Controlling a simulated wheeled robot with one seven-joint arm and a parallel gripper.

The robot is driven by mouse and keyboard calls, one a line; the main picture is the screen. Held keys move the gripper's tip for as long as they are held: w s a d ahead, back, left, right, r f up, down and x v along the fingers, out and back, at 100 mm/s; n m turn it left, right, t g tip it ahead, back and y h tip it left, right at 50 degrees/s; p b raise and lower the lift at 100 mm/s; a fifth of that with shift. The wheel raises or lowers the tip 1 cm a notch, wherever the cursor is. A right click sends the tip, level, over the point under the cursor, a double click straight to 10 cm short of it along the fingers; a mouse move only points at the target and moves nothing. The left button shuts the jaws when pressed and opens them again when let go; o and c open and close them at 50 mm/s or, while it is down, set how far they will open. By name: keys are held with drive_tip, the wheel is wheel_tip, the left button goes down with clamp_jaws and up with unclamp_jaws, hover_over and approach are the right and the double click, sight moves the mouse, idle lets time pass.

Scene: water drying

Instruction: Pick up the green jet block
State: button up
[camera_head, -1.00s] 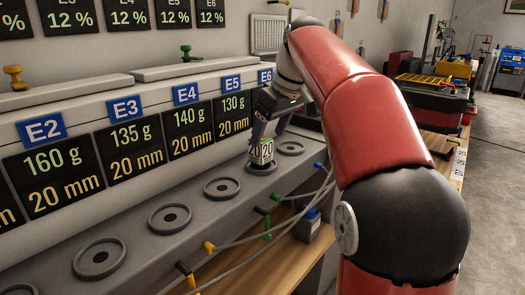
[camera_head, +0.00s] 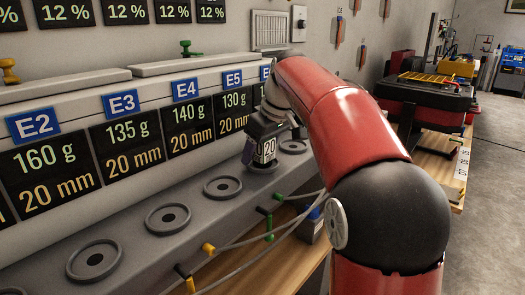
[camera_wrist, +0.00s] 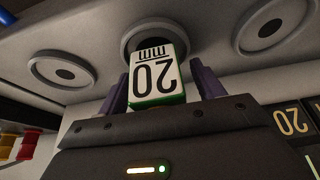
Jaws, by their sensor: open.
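The green jet block (camera_wrist: 156,75) is a small block with a white face marked "20 mm" and green edges. It sits upright on a round pad of the grey bench and also shows in the head view (camera_head: 265,150). My gripper (camera_wrist: 158,84) is around the block, with one purple finger on each side of it. The fingers are open, with small gaps to the block in the wrist view. In the head view my gripper (camera_head: 262,147) hides the upper part of the block.
Empty round pads (camera_head: 222,187) line the grey bench on both sides of the block. Display panels (camera_head: 122,145) labelled E2 to E5 stand close behind. Cables and coloured valves (camera_head: 268,222) run along the bench front. The floor at right is clear.

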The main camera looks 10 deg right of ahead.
drive_tip(key=shift+c, duration=0.2)
drive_tip(key=c, duration=1.2)
drive_tip(key=shift+r, duration=0.1)
